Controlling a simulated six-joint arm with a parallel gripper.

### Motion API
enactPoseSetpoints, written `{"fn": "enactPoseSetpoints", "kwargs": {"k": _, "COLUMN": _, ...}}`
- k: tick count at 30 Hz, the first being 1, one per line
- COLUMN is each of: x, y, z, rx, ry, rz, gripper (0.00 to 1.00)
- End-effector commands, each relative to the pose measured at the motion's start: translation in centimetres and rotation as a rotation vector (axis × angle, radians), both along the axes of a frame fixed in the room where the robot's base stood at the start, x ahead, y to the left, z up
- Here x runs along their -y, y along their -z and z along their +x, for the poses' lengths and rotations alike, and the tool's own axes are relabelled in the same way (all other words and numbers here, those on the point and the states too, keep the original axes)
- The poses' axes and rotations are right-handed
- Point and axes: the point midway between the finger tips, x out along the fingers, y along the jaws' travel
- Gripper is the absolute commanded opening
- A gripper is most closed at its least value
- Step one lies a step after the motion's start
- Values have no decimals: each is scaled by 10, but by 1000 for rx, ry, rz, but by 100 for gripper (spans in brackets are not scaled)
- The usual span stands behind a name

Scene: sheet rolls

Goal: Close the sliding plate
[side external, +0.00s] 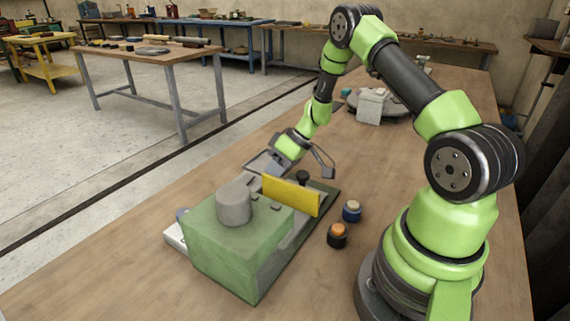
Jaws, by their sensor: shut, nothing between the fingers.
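A green machine housing (240,250) with a grey cylinder (234,202) on top stands on the wooden table. A yellow plate (291,196) stands upright along the machine's far right part, on a dark base (322,205). It looks like the sliding plate, but I cannot be sure. My gripper (264,166) is low behind the yellow plate, pointing down and left, shut and empty. Its fingertips are small and partly unclear, and I cannot tell whether they touch the machine. A black knob (303,177) shows just behind the plate's top edge.
A black jar with an orange lid (338,236) and a dark blue jar with a pale lid (352,211) stand right of the machine. A light grey block-like object (371,106) stands farther back. The table between is mostly clear.

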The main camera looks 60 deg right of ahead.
Motion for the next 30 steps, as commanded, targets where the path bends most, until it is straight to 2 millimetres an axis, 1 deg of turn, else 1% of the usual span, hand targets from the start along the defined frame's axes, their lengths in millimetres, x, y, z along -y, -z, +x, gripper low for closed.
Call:
{"fn": "enactPoseSetpoints", "kwargs": {"k": 1, "x": -16, "y": 0, "z": -1, "rx": -4, "ry": -6, "rz": 3, "gripper": 0}}
{"fn": "enactPoseSetpoints", "kwargs": {"k": 6, "x": -57, "y": 0, "z": -1, "rx": -5, "ry": -8, "rz": 0, "gripper": 0}}
{"fn": "enactPoseSetpoints", "kwargs": {"k": 9, "x": -77, "y": 0, "z": -1, "rx": -5, "ry": -9, "rz": -1, "gripper": 0}}
{"fn": "enactPoseSetpoints", "kwargs": {"k": 12, "x": -90, "y": 0, "z": -1, "rx": -5, "ry": -6, "rz": -2, "gripper": 0}}
{"fn": "enactPoseSetpoints", "kwargs": {"k": 15, "x": -97, "y": 0, "z": -2, "rx": -5, "ry": -3, "rz": -2, "gripper": 0}}
{"fn": "enactPoseSetpoints", "kwargs": {"k": 19, "x": -99, "y": 0, "z": -2, "rx": -6, "ry": -2, "rz": -1, "gripper": 0}}
{"fn": "enactPoseSetpoints", "kwargs": {"k": 26, "x": -100, "y": 1, "z": -2, "rx": -7, "ry": -3, "rz": 3, "gripper": 0}}
{"fn": "enactPoseSetpoints", "kwargs": {"k": 30, "x": -95, "y": 1, "z": -2, "rx": -7, "ry": -2, "rz": 4, "gripper": 0}}
